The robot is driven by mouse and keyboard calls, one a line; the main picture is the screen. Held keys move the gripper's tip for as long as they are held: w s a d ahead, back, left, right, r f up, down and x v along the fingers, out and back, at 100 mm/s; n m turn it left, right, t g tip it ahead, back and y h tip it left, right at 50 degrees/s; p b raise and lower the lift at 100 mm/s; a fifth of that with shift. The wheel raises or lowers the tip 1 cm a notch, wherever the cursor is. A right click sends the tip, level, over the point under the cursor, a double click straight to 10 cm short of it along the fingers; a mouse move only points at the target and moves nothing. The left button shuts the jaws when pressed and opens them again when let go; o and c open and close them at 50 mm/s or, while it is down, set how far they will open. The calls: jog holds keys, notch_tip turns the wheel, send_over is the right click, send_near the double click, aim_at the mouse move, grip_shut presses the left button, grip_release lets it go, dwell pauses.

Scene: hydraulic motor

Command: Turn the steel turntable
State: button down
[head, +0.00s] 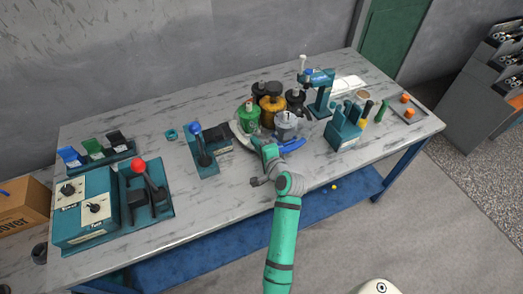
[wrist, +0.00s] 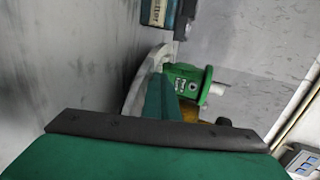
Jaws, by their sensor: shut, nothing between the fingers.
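The steel turntable (head: 237,134) is a pale grey disc near the middle of the bench, mostly covered by what stands on it. Its curved rim also shows in the wrist view (wrist: 138,88). A green motor (head: 249,117) stands at its left, also seen in the wrist view (wrist: 190,84). An amber motor (head: 271,109) and a grey motor (head: 286,126) stand beside it. My gripper (head: 259,142) is shut and empty at the turntable's front edge, close to the rim. In the wrist view its fingers (wrist: 163,88) overlap the rim; I cannot tell whether they touch.
A blue curved piece (head: 294,146) lies at the turntable's front right. A lever unit (head: 203,150) stands to the left, a teal press (head: 321,92) behind right, and a tool holder (head: 345,130) to the right. Control boxes (head: 88,208) fill the bench's left end.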

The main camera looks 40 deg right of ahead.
jog(key=shift+w+d, duration=0.25)
jog(key=shift+w, duration=0.65)
